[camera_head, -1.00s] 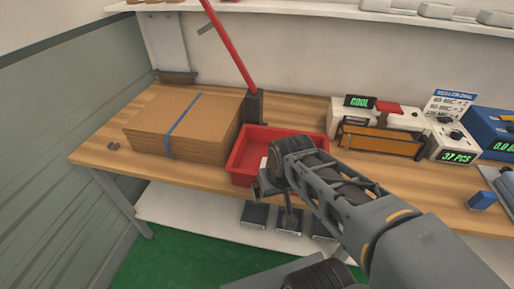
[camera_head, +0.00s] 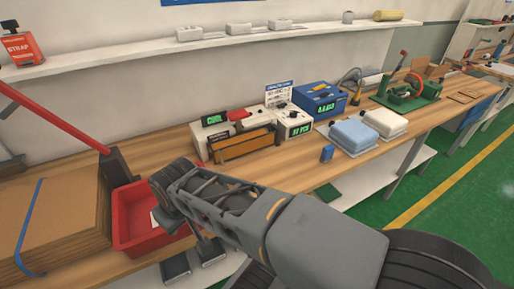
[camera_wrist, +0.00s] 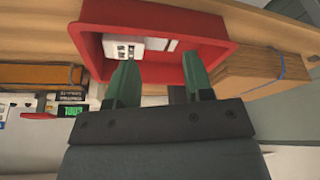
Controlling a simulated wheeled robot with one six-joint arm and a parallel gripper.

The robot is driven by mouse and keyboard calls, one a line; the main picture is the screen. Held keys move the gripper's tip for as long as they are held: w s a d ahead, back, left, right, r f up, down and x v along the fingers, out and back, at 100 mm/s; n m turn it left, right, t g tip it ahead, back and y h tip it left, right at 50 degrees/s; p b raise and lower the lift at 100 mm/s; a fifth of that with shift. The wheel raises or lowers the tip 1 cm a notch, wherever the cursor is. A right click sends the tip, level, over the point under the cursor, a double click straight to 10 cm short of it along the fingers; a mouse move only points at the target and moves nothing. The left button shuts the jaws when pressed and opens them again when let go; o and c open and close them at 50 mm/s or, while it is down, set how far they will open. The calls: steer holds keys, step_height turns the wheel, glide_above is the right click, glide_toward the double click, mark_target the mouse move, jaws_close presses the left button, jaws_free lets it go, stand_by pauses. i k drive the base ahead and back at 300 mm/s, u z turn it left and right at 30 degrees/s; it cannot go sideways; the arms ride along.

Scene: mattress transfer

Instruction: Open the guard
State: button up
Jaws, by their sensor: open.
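A white sealer (camera_head: 222,131) with a green "COOL" display and a red part on top stands on the wooden bench. An orange-brown bar (camera_head: 246,143) runs along its front; I cannot tell whether this bar is the guard. In the wrist view the bar (camera_wrist: 38,76) is at the left edge. My gripper (camera_wrist: 158,62) is open, with two green fingers apart and nothing between them. It is over the red bin (camera_wrist: 228,50), away from the sealer. In the head view my arm hides part of the bin (camera_head: 128,220).
Stacked cardboard (camera_head: 70,215) and a red-handled lever (camera_head: 60,120) are at the left. Right of the sealer are a counting box (camera_head: 292,122), a blue machine (camera_head: 318,100), wrapped packs (camera_head: 352,136) and a green machine with a red wheel (camera_head: 408,92). A shelf (camera_head: 150,50) runs above.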

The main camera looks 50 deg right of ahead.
mark_target(233, 152)
steer(key=z, duration=1.4)
steer(key=k, duration=0.5)
steer(key=u, duration=0.95)
steer(key=i, duration=0.7)
steer(key=z, duration=0.55)
